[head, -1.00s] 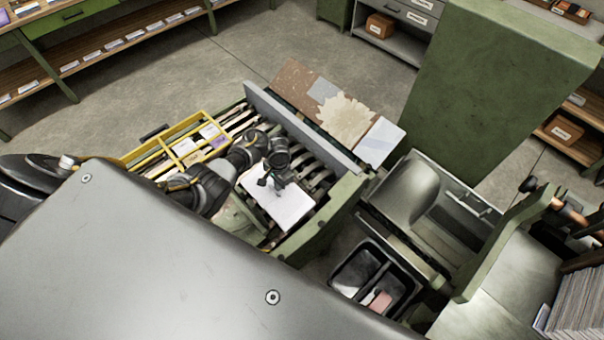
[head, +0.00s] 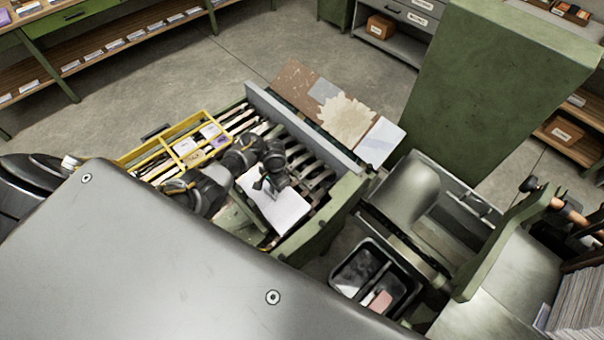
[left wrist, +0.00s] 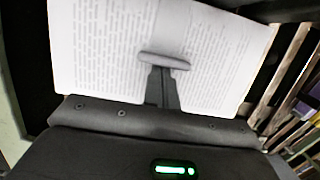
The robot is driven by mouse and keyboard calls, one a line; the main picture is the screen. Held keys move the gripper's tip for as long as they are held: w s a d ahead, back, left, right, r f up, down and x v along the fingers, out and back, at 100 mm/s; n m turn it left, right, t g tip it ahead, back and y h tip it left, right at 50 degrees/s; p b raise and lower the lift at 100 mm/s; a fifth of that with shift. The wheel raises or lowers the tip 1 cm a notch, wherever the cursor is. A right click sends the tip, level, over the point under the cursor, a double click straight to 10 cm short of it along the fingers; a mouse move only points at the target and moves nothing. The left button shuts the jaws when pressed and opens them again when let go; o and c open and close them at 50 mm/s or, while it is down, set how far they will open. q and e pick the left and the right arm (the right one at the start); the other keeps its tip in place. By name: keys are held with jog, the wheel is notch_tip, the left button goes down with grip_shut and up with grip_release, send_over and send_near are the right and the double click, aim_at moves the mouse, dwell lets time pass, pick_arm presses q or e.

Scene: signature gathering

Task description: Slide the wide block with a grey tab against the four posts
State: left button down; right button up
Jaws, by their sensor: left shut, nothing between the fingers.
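The wide block (head: 285,210) is white and lies in the green frame in the head view. In the left wrist view the block (left wrist: 95,50) shows printed text on both sides of a grey strip (left wrist: 172,18), which appears to be its tab. My left gripper (head: 266,187) is shut with nothing held, over the block's upper left part. The four posts cannot be made out. My right gripper is not in view.
Dark slats (head: 318,172) and a grey rail (head: 300,130) lie beyond the block. A black bin (head: 345,278) with a pink item is at the lower right. A green cabinet (head: 490,80) stands behind.

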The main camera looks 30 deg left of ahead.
pick_arm(q)
jog(key=shift+w+d, duration=0.35)
jog(key=shift+w+r, duration=0.2)
jog(key=shift+r, duration=0.3)
jog(key=r, duration=0.4)
jog(key=shift+s+a+r, duration=0.2)
jog(key=shift+s+r, duration=0.15)
jog(key=shift+s, duration=0.05)
jog(key=shift+s+a+r, duration=0.1)
jog(key=shift+a+r, duration=0.15)
jog(key=shift+r, duration=0.3)
